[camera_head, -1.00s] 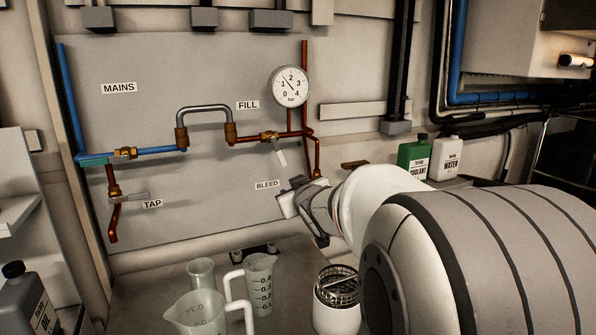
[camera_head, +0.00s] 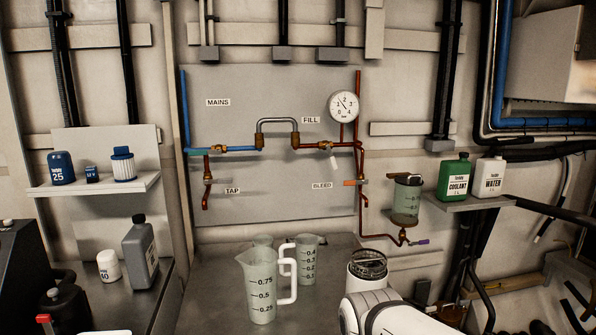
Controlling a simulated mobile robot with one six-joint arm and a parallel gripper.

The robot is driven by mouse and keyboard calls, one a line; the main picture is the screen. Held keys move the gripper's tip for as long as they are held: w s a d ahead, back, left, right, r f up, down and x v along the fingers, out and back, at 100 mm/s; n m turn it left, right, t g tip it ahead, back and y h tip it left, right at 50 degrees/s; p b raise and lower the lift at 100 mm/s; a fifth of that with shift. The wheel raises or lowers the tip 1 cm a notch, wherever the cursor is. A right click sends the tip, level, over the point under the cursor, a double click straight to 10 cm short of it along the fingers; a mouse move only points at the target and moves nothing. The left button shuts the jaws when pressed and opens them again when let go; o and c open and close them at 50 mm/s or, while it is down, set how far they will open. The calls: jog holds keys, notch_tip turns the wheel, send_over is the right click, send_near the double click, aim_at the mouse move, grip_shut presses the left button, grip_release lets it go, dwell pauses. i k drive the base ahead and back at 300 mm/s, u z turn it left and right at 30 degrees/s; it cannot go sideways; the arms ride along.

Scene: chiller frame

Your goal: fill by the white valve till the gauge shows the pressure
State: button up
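The white valve lever (camera_head: 334,161) hangs down, slightly tilted, from the brass fill valve (camera_head: 325,146), under the FILL label (camera_head: 310,119). The round white pressure gauge (camera_head: 344,106) sits above and right of the valve, marked 0 to 4. Its dark needle lies diagonally, but the exact reading is too small to tell. White links of my arm show at the bottom right, well below the panel. My gripper is out of view, and nothing of mine touches the valve.
An orange bleed lever (camera_head: 349,183) is below the fill valve. A clear vessel (camera_head: 405,200) hangs to the right. The space before the panel is clear.

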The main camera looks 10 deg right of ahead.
aim_at(332, 158)
jog(key=k, duration=0.8)
jog(key=u, duration=0.45)
jog(key=i, duration=1.85)
jog(key=z, duration=0.8)
